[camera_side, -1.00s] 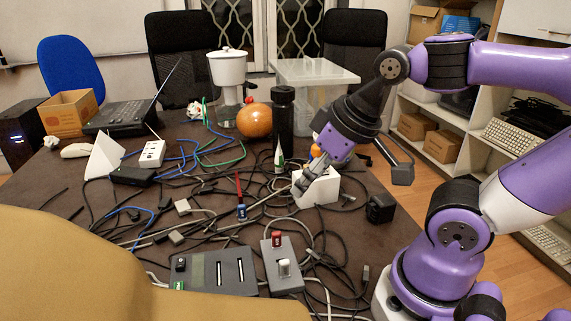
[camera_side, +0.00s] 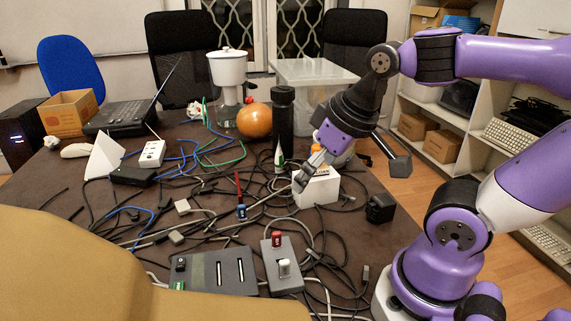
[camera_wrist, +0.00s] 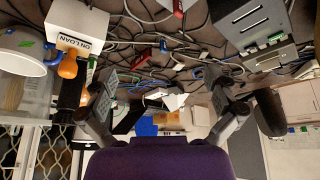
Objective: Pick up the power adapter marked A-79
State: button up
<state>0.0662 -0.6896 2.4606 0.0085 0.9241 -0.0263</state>
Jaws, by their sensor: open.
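No marking A-79 is legible in either view, so I cannot tell which piece is that adapter. A black block-shaped adapter (camera_side: 380,207) sits near the table's right edge. Small plug-like pieces include a red one (camera_side: 276,239) and a white one (camera_side: 284,268) on a grey block, a black one (camera_side: 181,264) on a grey panel, and a blue one (camera_side: 241,212) among the cables. My gripper (camera_side: 300,181) is open and empty, beside the white box in the side view. In the wrist view its fingers (camera_wrist: 162,80) stand wide apart above cables.
The white box (camera_side: 318,188), labelled ON LOAN in the wrist view (camera_wrist: 76,26), stands close to my fingers. A dark bottle (camera_side: 282,115), an orange ball (camera_side: 254,120) and a clear bin (camera_side: 310,75) stand behind. Tangled cables cover mid-table. A tan shape (camera_side: 80,270) hides the front left.

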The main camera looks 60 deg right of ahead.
jog(key=d+f+m+g, duration=0.1)
jog(key=d+m+g, duration=0.2)
jog(key=d, duration=0.5)
jog(key=m+g+y, duration=0.1)
jog(key=m+g, duration=0.2)
jog(key=m, duration=0.1)
send_near(382, 200)
jog(key=shift+w+d+f, duration=0.3)
jog(key=shift+d+f, duration=0.05)
jog(key=shift+d, duration=0.05)
jog(key=f, duration=0.3)
jog(key=shift+s+a+f+g+y, duration=0.15)
jog(key=shift+s+f+g+y, duration=0.15)
jog(key=shift+f, duration=0.1)
jog(key=f, duration=0.4)
jog(key=a+f, duration=0.1)
jog(key=f, duration=0.1)
jog(key=shift+s+f, duration=0.1)
jog(key=shift+s, duration=0.2)
jog(key=c, duration=1.3)
